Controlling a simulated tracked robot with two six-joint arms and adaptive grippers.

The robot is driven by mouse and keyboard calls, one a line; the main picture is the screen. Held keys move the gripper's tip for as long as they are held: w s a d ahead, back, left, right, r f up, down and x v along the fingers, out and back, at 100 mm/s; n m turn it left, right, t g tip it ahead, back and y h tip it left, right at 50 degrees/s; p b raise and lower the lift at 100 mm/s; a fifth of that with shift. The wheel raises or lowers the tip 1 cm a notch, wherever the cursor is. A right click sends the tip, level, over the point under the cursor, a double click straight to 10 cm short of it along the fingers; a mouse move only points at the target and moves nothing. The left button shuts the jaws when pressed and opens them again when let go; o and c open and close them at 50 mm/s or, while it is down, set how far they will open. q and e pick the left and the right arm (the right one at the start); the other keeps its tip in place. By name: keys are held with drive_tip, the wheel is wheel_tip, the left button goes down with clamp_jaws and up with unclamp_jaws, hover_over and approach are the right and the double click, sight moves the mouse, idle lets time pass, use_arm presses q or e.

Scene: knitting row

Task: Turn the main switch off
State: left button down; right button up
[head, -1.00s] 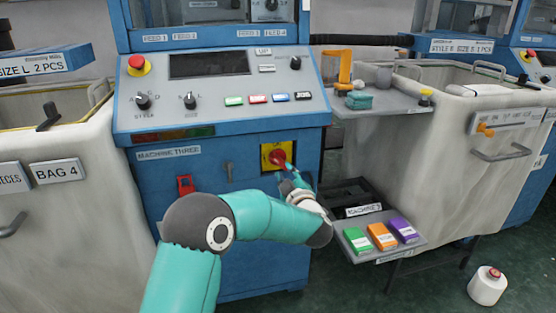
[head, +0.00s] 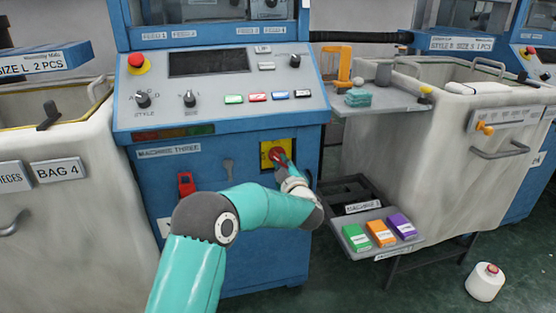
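The main switch (head: 276,154) is a red rotary knob on a yellow plate, low on the blue front of the machine labelled Machine Three. My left gripper (head: 282,161) is at the knob, its tips touching or very close to it. The gripper and my wrist cover the lower right of the knob and plate. I cannot tell how far the fingers are apart or whether they hold the knob. My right gripper is not in view.
A red padlock-like part (head: 185,184) hangs on the panel left of the switch. Above is the sloped control panel with a red emergency button (head: 137,62). A tray (head: 352,249) with coloured boxes stands to the right.

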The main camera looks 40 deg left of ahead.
use_arm(q)
drive_tip(key=shift+f+n+b, duration=0.1)
drive_tip(key=shift+n+b, duration=2.1)
drive_tip(key=shift+b, duration=0.8)
drive_tip(key=shift+a, duration=0.1)
drive_tip(key=shift+f+n+b, duration=0.1)
drive_tip(key=shift+n+b, duration=0.2)
drive_tip(key=shift+b, duration=0.15)
drive_tip(key=shift+s+n+b, duration=0.1)
drive_tip(key=shift+n+b, duration=1.8)
drive_tip(key=shift+b, duration=0.3)
